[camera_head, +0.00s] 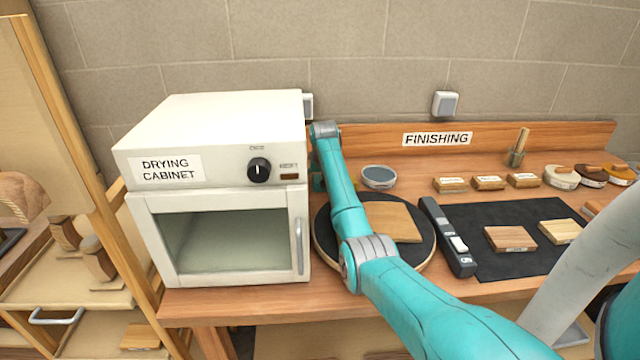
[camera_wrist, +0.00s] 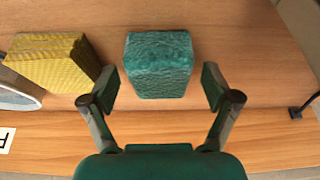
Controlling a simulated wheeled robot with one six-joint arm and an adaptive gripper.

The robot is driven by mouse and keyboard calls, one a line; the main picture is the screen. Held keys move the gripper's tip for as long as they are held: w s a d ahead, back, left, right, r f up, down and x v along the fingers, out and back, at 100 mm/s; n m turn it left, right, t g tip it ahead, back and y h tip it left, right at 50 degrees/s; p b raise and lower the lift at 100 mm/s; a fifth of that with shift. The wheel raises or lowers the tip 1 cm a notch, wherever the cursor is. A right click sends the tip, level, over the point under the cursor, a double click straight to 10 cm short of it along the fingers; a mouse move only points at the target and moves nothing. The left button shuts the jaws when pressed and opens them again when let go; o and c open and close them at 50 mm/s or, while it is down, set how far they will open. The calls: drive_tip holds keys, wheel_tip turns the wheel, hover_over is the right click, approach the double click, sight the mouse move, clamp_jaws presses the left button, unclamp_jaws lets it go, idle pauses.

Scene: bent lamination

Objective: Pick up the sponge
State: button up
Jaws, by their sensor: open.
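In the wrist view a teal block with a crinkled surface (camera_wrist: 158,65) lies on the wooden bench. A yellow block with a ridged, sponge-like texture (camera_wrist: 55,62) lies to its left, apart from it. I cannot tell for sure which is the sponge. My gripper (camera_wrist: 159,87) is open, with one finger on each side of the teal block's near part and gaps on both sides. The left finger is close to the yellow block's right edge. In the head view my arm hides the gripper and most of both blocks, beside the drying cabinet.
The white drying cabinet (camera_head: 220,190) stands close left of my arm, its door shut. A round dark turntable (camera_head: 424,252) bearing a wooden board (camera_head: 395,222) lies beneath my arm. A small bowl (camera_head: 379,176) stands behind it. A black mat (camera_head: 500,265) with wood samples is to the right.

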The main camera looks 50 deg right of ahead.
drive_tip(key=c, duration=1)
drive_tip(key=shift+r, duration=0.15)
wheel_tip(320, 180, up, 18)
drive_tip(key=shift+f, duration=0.1)
